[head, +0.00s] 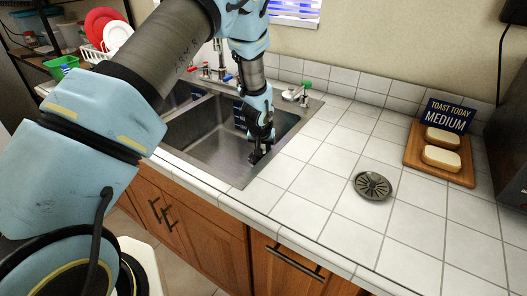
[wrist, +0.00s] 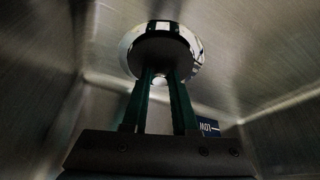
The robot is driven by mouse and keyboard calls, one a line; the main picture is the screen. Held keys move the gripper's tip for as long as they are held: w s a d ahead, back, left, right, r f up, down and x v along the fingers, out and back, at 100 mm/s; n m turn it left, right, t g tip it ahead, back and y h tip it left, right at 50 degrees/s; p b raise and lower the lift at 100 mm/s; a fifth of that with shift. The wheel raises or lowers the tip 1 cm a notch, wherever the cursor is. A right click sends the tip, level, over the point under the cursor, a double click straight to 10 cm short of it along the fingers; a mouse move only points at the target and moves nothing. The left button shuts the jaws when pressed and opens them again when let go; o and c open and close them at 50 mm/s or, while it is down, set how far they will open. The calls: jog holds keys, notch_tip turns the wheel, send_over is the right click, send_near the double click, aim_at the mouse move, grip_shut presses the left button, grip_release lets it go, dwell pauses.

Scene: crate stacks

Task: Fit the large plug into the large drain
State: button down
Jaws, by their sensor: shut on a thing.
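My gripper (head: 257,152) reaches down into the right basin of the sink (head: 203,139), near its front right side. In the wrist view, the two dark green fingers of my gripper (wrist: 160,82) are shut on the large plug (wrist: 160,50), a dark round disc. The shiny chrome ring of the large drain (wrist: 190,38) shows around and beyond the disc. The plug overlaps most of the drain opening and hides its middle. I cannot tell whether the plug is seated in the drain or held above it. In the head view the arm hides the drain.
A grey round slotted disc (head: 373,186) lies on the white tiled counter (head: 330,158). A wooden board (head: 413,157) with bread and a blue sign (head: 446,116) stands at the right. A small blue label (wrist: 208,127) shows in the basin. Steel basin walls surround my gripper.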

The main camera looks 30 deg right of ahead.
jog(key=shift+f+b, duration=0.35)
jog(key=shift+f, duration=0.1)
jog(key=c, duration=0.6)
grip_release()
jog(key=b+v, duration=0.2)
jog(key=v, duration=0.8)
jog(key=shift+r+b, duration=0.4)
jog(key=shift+a, duration=0.1)
